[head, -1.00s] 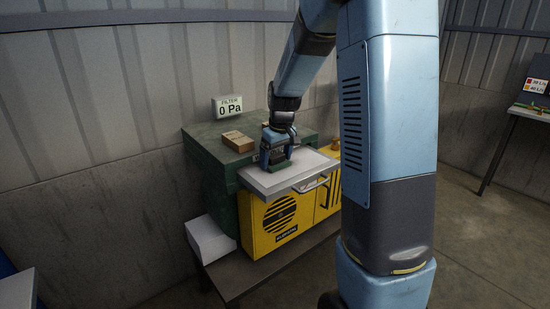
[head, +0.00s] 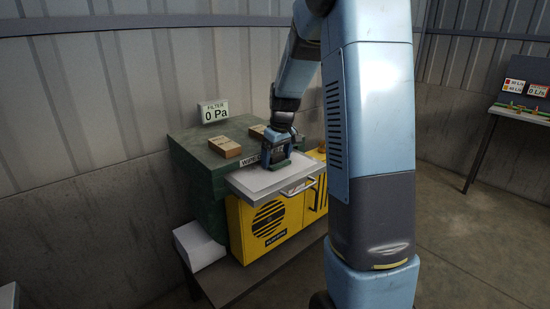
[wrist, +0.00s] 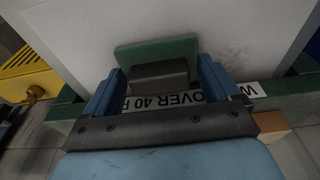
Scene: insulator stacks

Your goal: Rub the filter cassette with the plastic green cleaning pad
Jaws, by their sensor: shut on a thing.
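The filter cassette (head: 262,181) is a pale flat panel with a front handle, lying partly drawn out from the green housing. It fills the upper part of the wrist view (wrist: 235,35), with faint grey marks on its surface. My gripper (head: 279,160) is over its back part, pointing down. It is shut on the green cleaning pad, seen in the wrist view (wrist: 152,50), by a grey grip block (wrist: 160,75) between the blue fingers. The pad is at the cassette's surface; whether it presses on it I cannot tell.
A wooden block (head: 224,147) sits on the green housing (head: 190,150), with a second partly behind my arm. A yellow cabinet (head: 245,225) is below, a white box (head: 200,246) at left, a table (head: 520,111) at far right.

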